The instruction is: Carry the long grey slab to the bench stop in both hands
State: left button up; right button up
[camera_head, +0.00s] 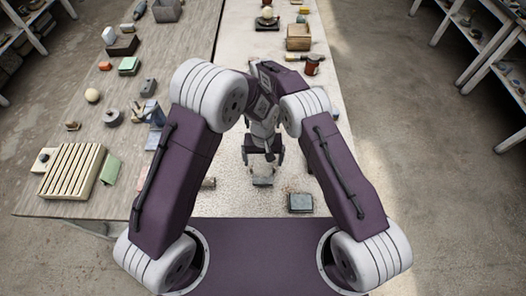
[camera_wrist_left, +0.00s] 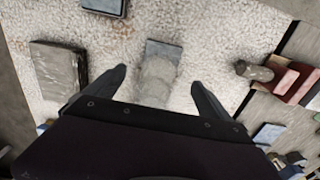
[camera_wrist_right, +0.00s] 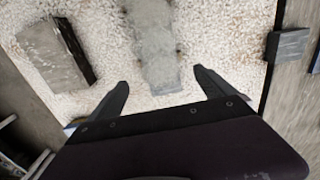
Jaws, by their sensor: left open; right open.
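The long grey slab (camera_wrist_right: 155,45) lies flat on the pale speckled bench strip. In the head view only its near end (camera_head: 262,181) shows below my grippers; the arms hide the rest. My left gripper (camera_head: 262,158) is open over the slab's near part. In the left wrist view its fingers (camera_wrist_left: 158,77) stand either side of the slab (camera_wrist_left: 162,50), apart from it. My right gripper (camera_wrist_right: 161,76) is open, with its fingers either side of the slab's far end; the head view hides it. I cannot tell which thing is the bench stop.
A blue-grey block (camera_head: 300,202) sits near the bench's front edge. A rough brown-grey block (camera_wrist_left: 58,68) lies beside the slab and shows in the right wrist view (camera_wrist_right: 53,52). A slatted tray (camera_head: 72,170) and several small things occupy the wooden part at left.

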aim_at(263, 173)
pick_arm(q)
notch_tip(263, 173, down, 9)
jog(key=shift+f, duration=0.1)
pick_arm(e)
notch_tip(263, 173, down, 9)
jog(key=shift+w, duration=0.1)
pick_arm(q)
grip_shut()
pick_arm(e)
grip_shut()
